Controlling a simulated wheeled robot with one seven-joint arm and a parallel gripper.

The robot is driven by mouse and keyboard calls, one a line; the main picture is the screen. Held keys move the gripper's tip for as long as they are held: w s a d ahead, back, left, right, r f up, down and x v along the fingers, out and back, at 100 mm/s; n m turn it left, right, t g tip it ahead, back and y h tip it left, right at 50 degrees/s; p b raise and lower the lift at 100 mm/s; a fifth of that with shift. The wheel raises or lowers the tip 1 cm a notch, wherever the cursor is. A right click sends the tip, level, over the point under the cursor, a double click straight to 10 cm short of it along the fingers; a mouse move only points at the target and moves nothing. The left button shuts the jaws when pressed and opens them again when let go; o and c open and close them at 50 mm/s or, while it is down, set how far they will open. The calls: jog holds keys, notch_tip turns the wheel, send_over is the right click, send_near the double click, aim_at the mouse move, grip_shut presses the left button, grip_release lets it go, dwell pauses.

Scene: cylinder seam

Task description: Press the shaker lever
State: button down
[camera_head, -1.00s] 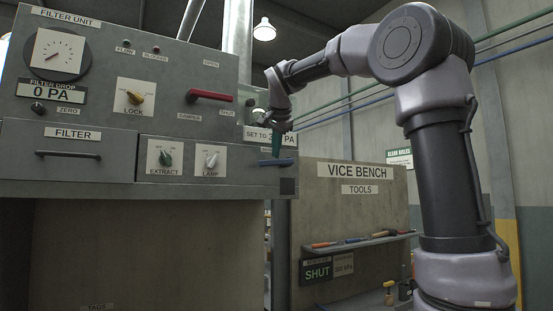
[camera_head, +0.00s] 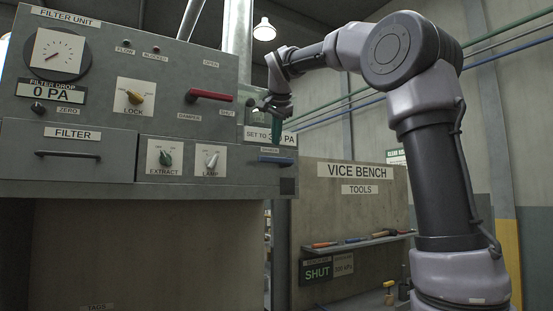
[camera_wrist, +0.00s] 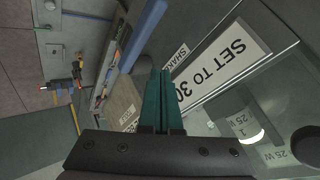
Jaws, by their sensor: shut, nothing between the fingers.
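The shaker lever is a blue bar (camera_head: 276,160) on the right end of the filter unit's front, just below its small label. In the wrist view the blue lever (camera_wrist: 142,35) runs slantwise at the top, up and left of the fingertips. My gripper (camera_head: 290,128) is above the lever, in front of the "SET TO" sign, and apart from the lever. In the wrist view the green fingers of my gripper (camera_wrist: 160,72) are together with nothing between them. The fingertips are small in the head view, so the exact gap to the lever is unclear.
The filter unit (camera_head: 110,205) carries a red damper handle (camera_head: 209,96), a yellow lock knob (camera_head: 135,97), and extract (camera_head: 165,158) and lamp (camera_head: 212,160) knobs. The vice bench (camera_head: 340,220) with a tool shelf (camera_head: 360,241) stands to the right, beyond open space.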

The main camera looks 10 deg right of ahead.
jog(key=shift+r, duration=1.35)
dwell(1.6)
jog(key=shift+r, duration=1.85)
send_over(276, 160)
notch_tip(276, 160, down, 9)
dwell(1.7)
jog(key=shift+f, duration=0.3)
